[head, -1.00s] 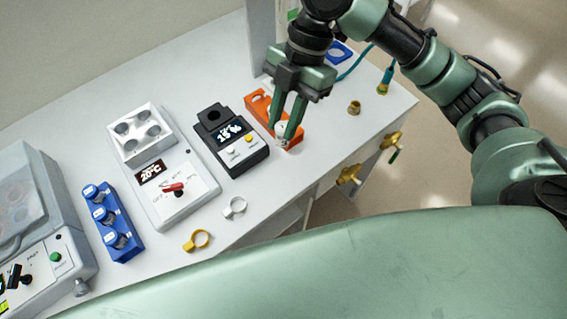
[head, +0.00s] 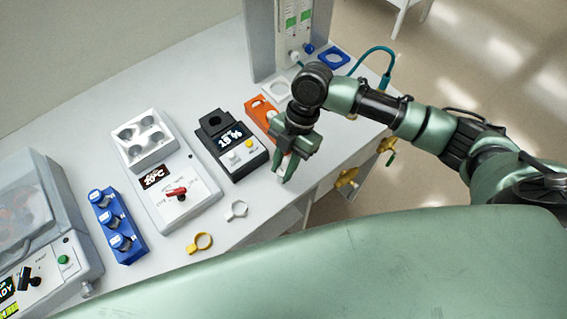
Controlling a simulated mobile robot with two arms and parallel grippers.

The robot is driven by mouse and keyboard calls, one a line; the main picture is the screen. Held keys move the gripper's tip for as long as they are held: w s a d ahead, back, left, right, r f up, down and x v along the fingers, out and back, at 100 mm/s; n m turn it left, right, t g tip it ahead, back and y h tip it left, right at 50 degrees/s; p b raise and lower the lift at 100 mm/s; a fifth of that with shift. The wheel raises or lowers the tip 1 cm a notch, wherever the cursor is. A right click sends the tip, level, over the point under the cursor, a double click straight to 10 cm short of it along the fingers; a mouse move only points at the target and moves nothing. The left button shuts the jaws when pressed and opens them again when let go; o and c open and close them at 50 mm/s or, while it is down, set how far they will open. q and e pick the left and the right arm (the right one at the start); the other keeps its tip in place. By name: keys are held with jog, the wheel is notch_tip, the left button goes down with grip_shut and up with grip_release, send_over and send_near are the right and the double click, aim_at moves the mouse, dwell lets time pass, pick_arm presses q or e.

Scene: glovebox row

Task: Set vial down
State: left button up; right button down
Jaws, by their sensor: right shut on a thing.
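My right gripper (head: 286,172) points down at the front end of the orange rack (head: 260,110), close to the table's front edge. Its jaws are shut on a vial, which the fingers and wrist hide almost fully. I cannot tell whether the vial touches the rack or the table. The rack's far end shows an open hole; its near part is behind my gripper. My left gripper is not in view.
A black balance-like device (head: 240,168) with a display stands just left of my gripper. A white 20°C heater unit (head: 195,200) stands further left. Brass valves (head: 346,178) stick out below the table edge.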

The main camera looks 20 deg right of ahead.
jog(key=shift+f, duration=0.1)
jog(key=c, duration=1.2)
grip_release()
jog(key=shift+b+v, duration=1.6)
jog(key=shift+v, duration=4.55)
